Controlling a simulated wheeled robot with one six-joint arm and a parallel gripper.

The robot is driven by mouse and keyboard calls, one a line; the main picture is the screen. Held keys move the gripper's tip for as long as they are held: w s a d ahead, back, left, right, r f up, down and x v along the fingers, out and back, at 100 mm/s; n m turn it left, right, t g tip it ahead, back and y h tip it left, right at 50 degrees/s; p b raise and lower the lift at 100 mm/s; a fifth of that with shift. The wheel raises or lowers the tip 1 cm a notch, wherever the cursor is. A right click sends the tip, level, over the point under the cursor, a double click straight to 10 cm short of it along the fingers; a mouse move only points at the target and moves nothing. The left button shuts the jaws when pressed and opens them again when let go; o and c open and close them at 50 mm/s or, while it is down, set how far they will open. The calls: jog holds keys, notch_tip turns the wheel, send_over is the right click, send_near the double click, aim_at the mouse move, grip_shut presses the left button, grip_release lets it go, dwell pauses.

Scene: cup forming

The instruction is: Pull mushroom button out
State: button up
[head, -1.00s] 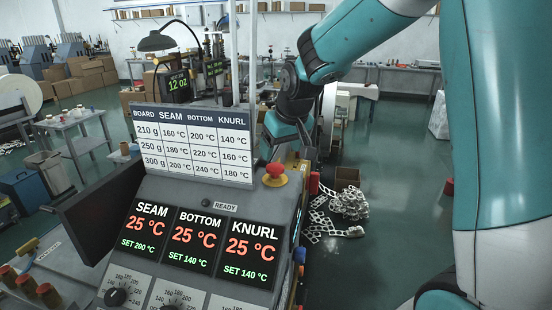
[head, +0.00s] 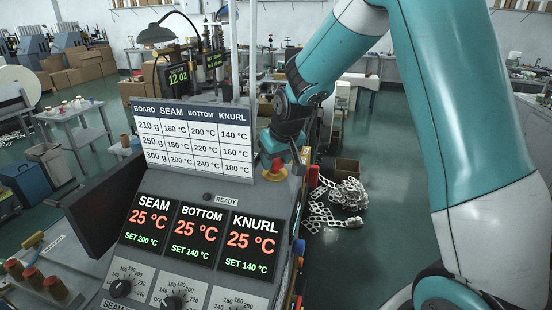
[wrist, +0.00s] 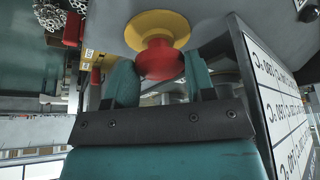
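The red mushroom button (head: 277,166) sits on a round yellow base (head: 274,176) at the top right of the console's sloped face, beside the settings chart. My gripper (head: 284,158) is right at the button in the head view and partly covers it. In the wrist view, the red button (wrist: 160,62) lies between the two teal fingertips of my gripper (wrist: 160,76), with the yellow base (wrist: 157,31) behind it. The fingers are spread, one on each side of the button. The gaps beside the cap are small, and contact cannot be made out.
The settings chart (head: 192,137) stands close to the left of the gripper; its edge (wrist: 262,100) is near the right finger in the wrist view. The console displays (head: 198,238) read 25 °C. Dials (head: 121,288) lie below.

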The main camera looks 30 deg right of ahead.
jog(key=shift+c, duration=0.6)
jog(key=shift+r, duration=0.75)
jog(key=o, duration=1.3)
jog(key=b+v, duration=0.4)
jog(key=v, duration=1.3)
jog(key=shift+s+r, duration=0.1)
jog(key=shift+s, duration=0.05)
